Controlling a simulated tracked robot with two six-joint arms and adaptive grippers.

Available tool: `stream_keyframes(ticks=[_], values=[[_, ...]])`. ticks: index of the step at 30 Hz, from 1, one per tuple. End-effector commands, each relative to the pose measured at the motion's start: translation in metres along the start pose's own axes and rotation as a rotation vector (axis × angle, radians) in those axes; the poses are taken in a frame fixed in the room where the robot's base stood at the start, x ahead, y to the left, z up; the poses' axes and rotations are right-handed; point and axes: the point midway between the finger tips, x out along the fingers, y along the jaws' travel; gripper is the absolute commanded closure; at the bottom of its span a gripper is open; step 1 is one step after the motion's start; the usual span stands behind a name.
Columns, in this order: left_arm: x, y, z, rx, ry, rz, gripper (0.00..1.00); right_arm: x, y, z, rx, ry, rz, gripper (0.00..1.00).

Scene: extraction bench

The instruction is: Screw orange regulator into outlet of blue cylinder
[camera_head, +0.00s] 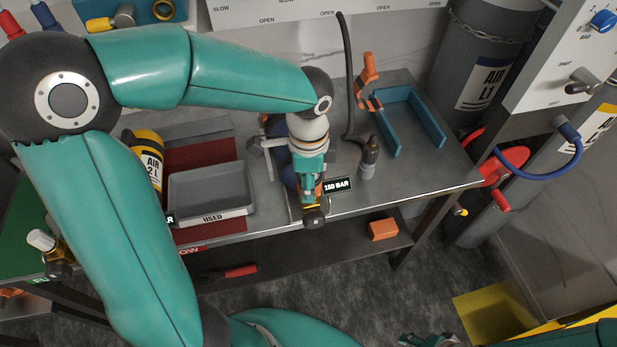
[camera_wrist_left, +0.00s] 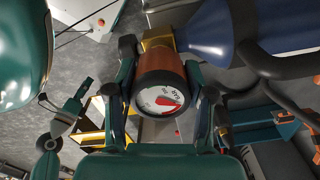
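The orange regulator (camera_wrist_left: 163,66), with a white round gauge facing the camera, sits between the fingers of my left gripper (camera_wrist_left: 166,92) in the left wrist view. Its far end meets the brass outlet (camera_wrist_left: 157,38) of the blue cylinder (camera_wrist_left: 208,36); whether the threads engage cannot be told. In the head view my left gripper (camera_head: 312,190) points down at the bench's front edge, and the arm hides most of the blue cylinder (camera_head: 275,127). My right gripper (camera_head: 428,340) shows only partly at the bottom edge, away from the bench; its opening is unclear.
A grey tray (camera_head: 210,212) and a yellow-black AIR 2 L cylinder (camera_head: 147,155) are left of the gripper. An orange block (camera_head: 383,229) lies on the lower shelf.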

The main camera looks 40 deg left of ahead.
Motion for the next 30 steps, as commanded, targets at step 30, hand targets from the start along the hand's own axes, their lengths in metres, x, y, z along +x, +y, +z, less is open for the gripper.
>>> stream_keyframes(ticks=[30], values=[[-0.08,-0.001,-0.001,-0.002,0.003,-0.004,0.2,0.0,0.0,0.0,0.0,0.0,0.0,0.6]])
